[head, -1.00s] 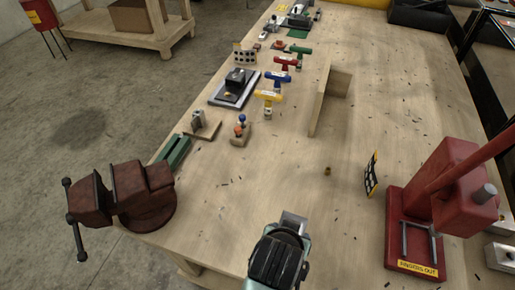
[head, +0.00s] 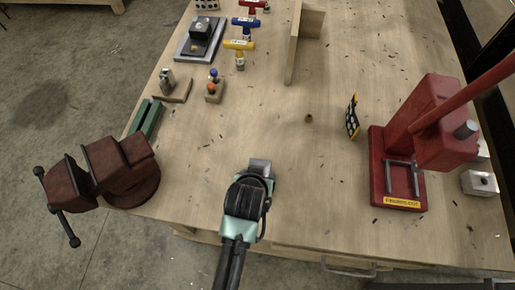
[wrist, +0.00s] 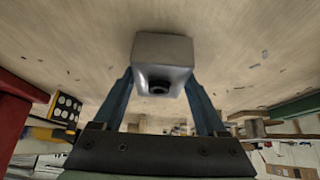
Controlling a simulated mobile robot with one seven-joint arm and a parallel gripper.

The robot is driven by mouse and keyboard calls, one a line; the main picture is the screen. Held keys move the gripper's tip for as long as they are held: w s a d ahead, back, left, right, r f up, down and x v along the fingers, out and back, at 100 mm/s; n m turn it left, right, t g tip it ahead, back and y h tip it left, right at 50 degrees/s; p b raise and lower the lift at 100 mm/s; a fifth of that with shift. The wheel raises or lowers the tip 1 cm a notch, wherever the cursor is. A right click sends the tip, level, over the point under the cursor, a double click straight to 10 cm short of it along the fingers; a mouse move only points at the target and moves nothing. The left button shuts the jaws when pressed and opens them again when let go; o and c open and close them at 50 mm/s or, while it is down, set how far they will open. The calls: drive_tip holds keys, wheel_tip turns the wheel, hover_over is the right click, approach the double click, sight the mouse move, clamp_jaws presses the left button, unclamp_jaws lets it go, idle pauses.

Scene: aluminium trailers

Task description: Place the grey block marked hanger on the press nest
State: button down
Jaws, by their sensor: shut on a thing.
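A grey metal block (wrist: 162,62) with a dark round hole in its near face sits between the two blue fingers of my gripper (wrist: 165,88). My gripper is shut on it. In the head view the block (head: 260,166) shows as a pale grey piece at the tip of my gripper (head: 257,176), over the front part of the bench. No marking on it is readable. The red press (head: 440,120) stands to the right of my gripper, clearly apart from it. Its base (head: 378,175) carries two grey posts and a yellow label. I cannot make out the nest clearly.
A dotted board (head: 352,115) stands left of the press. A brown vise (head: 120,165) is at the left edge. A wooden bracket (head: 293,45) stands farther back. Bare bench lies between my gripper and the press.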

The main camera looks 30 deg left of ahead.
drive_tip(key=shift+f, duration=0.3)
drive_tip(key=shift+f, duration=0.1)
unclamp_jaws()
drive_tip(key=shift+r, duration=0.2)
drive_tip(key=v, duration=1.2)
